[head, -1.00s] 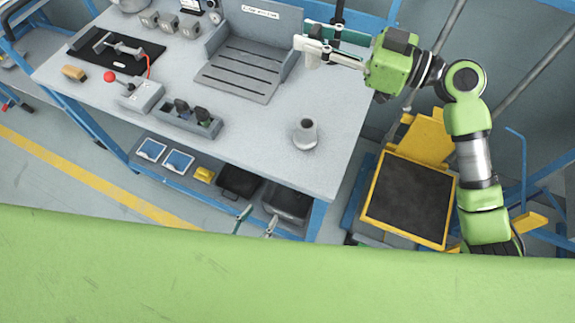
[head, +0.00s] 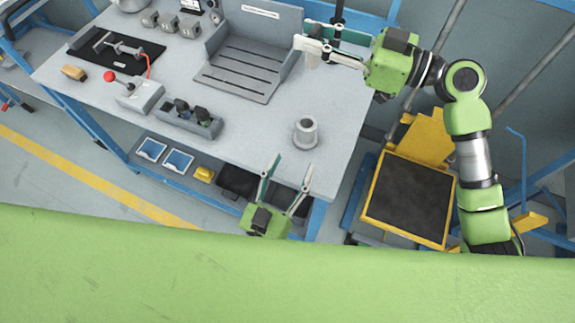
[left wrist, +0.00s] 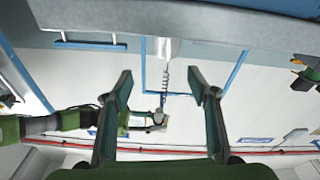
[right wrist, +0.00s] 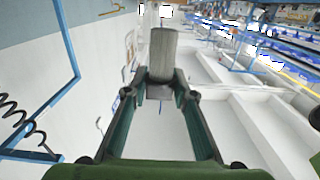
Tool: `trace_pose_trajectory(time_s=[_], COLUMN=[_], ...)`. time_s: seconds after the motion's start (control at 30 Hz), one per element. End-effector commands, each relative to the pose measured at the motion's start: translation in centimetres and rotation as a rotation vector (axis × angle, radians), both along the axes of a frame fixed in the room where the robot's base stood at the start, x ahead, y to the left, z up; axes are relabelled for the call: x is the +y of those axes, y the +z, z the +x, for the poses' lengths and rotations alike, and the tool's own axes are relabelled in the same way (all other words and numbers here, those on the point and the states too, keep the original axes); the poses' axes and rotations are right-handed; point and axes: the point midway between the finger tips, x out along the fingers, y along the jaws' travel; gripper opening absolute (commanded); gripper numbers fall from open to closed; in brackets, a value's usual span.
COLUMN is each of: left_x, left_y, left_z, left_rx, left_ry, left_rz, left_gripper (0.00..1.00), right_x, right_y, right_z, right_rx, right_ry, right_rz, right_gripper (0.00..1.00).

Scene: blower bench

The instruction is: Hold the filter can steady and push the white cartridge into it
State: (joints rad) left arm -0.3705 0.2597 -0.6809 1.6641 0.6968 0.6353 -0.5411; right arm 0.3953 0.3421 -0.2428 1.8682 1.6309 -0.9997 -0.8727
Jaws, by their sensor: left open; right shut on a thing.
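The filter can (head: 305,133) is a short grey cylinder with an open top. It stands upright on the bench near the right front corner. My left gripper (head: 288,176) is open and empty, just in front of the bench edge and apart from the can. In the left wrist view, a pale shape ahead between the open fingers (left wrist: 160,84) looks like the can (left wrist: 168,48). My right gripper (head: 304,48) is shut on the white cartridge (head: 313,60), above the back right of the bench. The cartridge (right wrist: 162,55) shows between its fingertips in the right wrist view.
A grey slotted fixture (head: 240,72) stands behind and left of the can. A grey block with dark parts (head: 188,117) and a box with a red-knobbed lever (head: 140,95) lie farther left. The bench top around the can is clear.

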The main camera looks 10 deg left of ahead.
Motion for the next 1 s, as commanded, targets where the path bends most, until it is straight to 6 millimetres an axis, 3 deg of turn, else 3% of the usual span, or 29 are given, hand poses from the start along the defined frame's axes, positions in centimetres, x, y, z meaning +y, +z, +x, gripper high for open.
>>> trace_pose_trajectory(time_s=[0.2, 0.47, 1.0], left_x=[0.5, 0.6, -2.3], left_y=[-0.7, -1.3, -1.3], left_z=[1.1, 2.3, 11.1], left_rx=[0.052, 0.077, 0.077], left_ry=[0.014, 0.017, 0.015], left_rz=[0.146, 0.188, 0.186], left_gripper=[0.53, 0.53, 0.53], right_x=[0.0, 0.0, 0.0], right_y=[0.0, 0.0, 0.0], right_z=[0.0, 0.0, 0.0], right_rx=[0.000, 0.000, 0.000], right_ry=[0.000, 0.000, 0.000], right_rz=[0.000, 0.000, 0.000], right_gripper=[0.04, 0.04, 0.04])
